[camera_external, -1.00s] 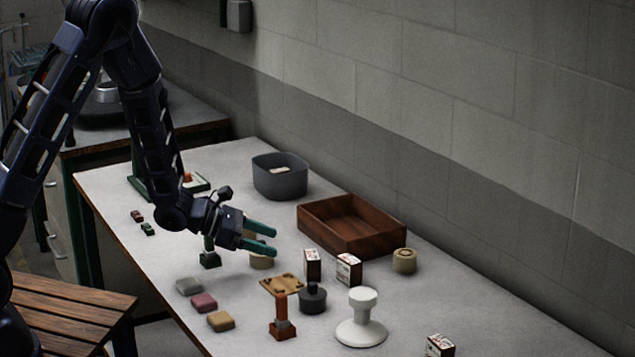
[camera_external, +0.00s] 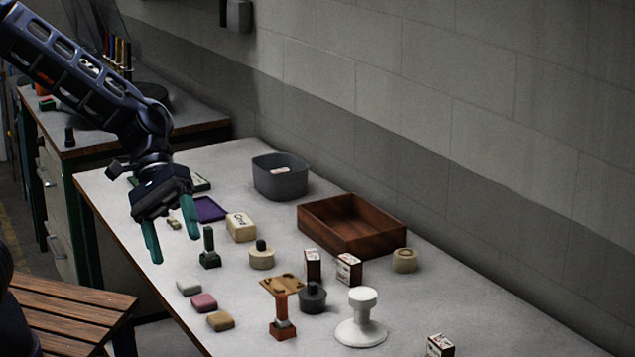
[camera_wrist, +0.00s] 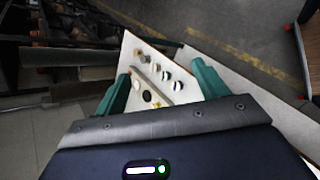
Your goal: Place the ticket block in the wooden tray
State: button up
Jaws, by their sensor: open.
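The wooden tray (camera_external: 338,242) is a dark brown open box at the back of the bench, and its visible inside looks empty. A cream block with dark lettering (camera_external: 240,227) lies left of the tray; it may be the ticket block. Small boxes with printed white faces (camera_external: 348,269) stand in front of the tray, so I cannot tell for sure which is the ticket block. My gripper (camera_external: 173,242) is open and empty, fingers pointing down, near the bench's left edge and left of the cream block. Its green fingers also show in the wrist view (camera_wrist: 163,85).
A grey bin (camera_external: 281,181) stands behind the tray. A green-based stamp (camera_external: 209,250), a round cream pot (camera_external: 261,257), a red stamp stand (camera_external: 283,315) and a white pedestal (camera_external: 361,320) stand on the bench. Several coloured blocks (camera_external: 204,303) lie near the front edge. A purple pad (camera_external: 208,209) lies behind.

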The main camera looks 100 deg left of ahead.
jog(key=s+d+r+m+g+y, duration=0.1)
jog(key=s+d+r+m+y, duration=0.1)
jog(key=s+m, duration=0.5)
jog(key=s+d+r+m+y, duration=0.3)
jog(key=s+m, duration=0.4)
jog(key=s, duration=0.3)
jog(key=shift+s+d+r+m+g+y, duration=0.25)
jog(key=shift+s+d+m+g+y, duration=0.25)
jog(key=shift+y, duration=0.7)
jog(key=shift+r, duration=0.1)
jog(key=c, duration=0.8)
jog(key=shift+w, duration=0.1)
